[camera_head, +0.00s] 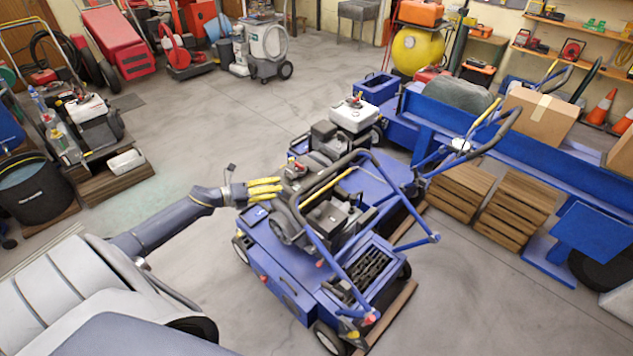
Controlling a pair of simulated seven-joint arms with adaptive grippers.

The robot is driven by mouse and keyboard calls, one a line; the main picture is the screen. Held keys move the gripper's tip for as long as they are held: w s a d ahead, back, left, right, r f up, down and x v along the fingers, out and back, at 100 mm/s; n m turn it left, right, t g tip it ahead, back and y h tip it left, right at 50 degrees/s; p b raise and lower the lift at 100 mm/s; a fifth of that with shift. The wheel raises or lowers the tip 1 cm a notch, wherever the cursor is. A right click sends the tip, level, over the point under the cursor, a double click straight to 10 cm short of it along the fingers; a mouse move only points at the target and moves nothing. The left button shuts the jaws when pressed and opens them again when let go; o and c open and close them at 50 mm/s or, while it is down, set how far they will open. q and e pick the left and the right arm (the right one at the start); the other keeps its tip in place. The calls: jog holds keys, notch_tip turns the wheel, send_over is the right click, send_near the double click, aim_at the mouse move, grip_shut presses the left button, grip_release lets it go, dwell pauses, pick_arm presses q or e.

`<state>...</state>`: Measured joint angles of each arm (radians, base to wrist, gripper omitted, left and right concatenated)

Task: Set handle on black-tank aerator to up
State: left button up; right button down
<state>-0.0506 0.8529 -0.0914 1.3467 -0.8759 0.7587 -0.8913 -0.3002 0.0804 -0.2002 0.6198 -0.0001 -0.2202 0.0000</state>
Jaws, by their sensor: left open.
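The nearest blue aerator (275,262) stands in the middle of the floor with a dark engine and tank (328,216) on top. Its blue tubular handle (402,192) rises over the deck and slopes down to the right. A yellow bar (326,187) runs along the handle's upper part. I cannot tell for sure whether the handle counts as up or down. My left gripper (281,188), with yellow fingers, is open at the aerator's far left corner, close to the dark tubing there. Whether it touches is unclear. My right gripper is not in view.
Behind stands another blue aerator with a white tank (355,114) and raised handle (480,140). A black bucket (35,190) stands at left. Open concrete floor lies between left and middle.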

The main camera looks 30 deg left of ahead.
aim_at(316, 181)
pick_arm(q)
jog(key=x, duration=1.6)
jog(key=shift+r, duration=0.1)
grip_shut()
